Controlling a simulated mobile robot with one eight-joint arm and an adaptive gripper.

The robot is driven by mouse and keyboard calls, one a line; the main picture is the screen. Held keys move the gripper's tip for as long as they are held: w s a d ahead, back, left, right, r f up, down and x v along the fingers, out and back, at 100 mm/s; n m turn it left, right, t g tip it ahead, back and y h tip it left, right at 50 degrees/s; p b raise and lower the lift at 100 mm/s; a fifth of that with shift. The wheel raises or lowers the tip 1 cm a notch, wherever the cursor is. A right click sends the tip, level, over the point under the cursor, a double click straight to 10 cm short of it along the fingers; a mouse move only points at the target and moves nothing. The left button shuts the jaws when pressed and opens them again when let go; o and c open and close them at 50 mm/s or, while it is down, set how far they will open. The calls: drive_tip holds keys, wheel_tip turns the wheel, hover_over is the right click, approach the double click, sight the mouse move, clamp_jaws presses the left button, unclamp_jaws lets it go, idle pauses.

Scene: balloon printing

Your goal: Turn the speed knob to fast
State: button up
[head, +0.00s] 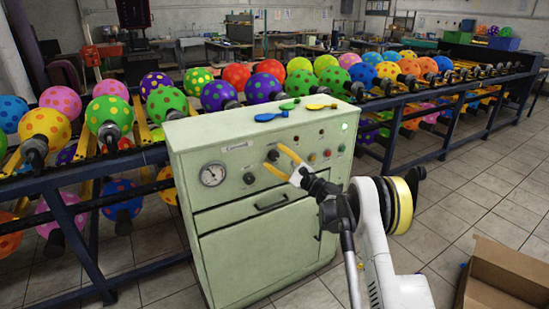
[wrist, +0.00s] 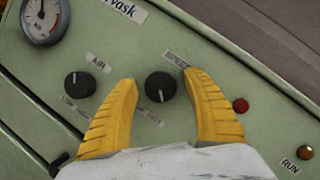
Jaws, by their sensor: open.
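The green machine panel has two black knobs. The speed knob (wrist: 160,86) is under a label that seems to read SPEED, and its white mark points downward. A label below it is partly hidden by a finger. My gripper (wrist: 158,80) is open, with its yellow fingers on either side of the speed knob and a gap to each side; I cannot tell whether the tips reach the panel. In the head view my gripper (head: 275,156) is at the speed knob (head: 272,155) on the machine front. The AIR knob (wrist: 80,85) is outside the left finger.
A gauge (head: 213,174) is at the panel's left. A red button (wrist: 240,105) and a RUN button (wrist: 305,152) are to the right of the fingers. Flat balloons (head: 271,116) lie on the machine top. A balloon rack runs behind. A cardboard box (head: 505,275) is at the lower right.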

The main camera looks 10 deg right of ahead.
drive_tip(key=v, duration=1.2)
